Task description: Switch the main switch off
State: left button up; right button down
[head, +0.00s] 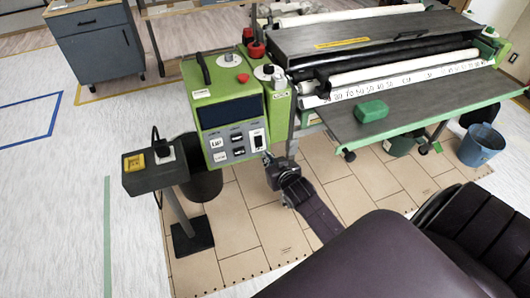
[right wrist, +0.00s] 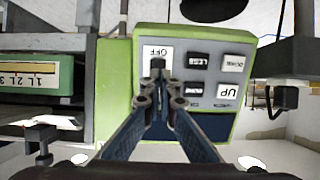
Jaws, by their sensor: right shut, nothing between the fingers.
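The main switch is a white plate with a dark rocker (head: 258,137) at the lower right of the green machine's control panel (head: 216,158). In the right wrist view the plate (right wrist: 149,51) reads OFF and appears upside down. My right gripper (head: 268,158) is just below the switch in the head view, its fingers shut and empty. In the right wrist view the closed fingertips (right wrist: 158,66) overlap the switch plate and hide part of it. I cannot tell whether they touch it. My left gripper is not in view.
Other buttons, such as UP (head: 217,142), sit left of the switch. A pedestal box with a yellow button (head: 135,162) stands left of the machine. A black bin (head: 205,184) is under the panel. A grey table with a green block (head: 371,111) extends to the right.

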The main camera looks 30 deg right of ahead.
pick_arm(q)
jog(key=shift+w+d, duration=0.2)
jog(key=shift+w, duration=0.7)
pick_arm(e)
jog(key=s+a+r, duration=0.1)
jog(key=s, duration=0.5)
jog(key=shift+s+a+r, duration=0.15)
jog(key=shift+s+a, duration=0.1)
jog(key=shift+s, duration=0.05)
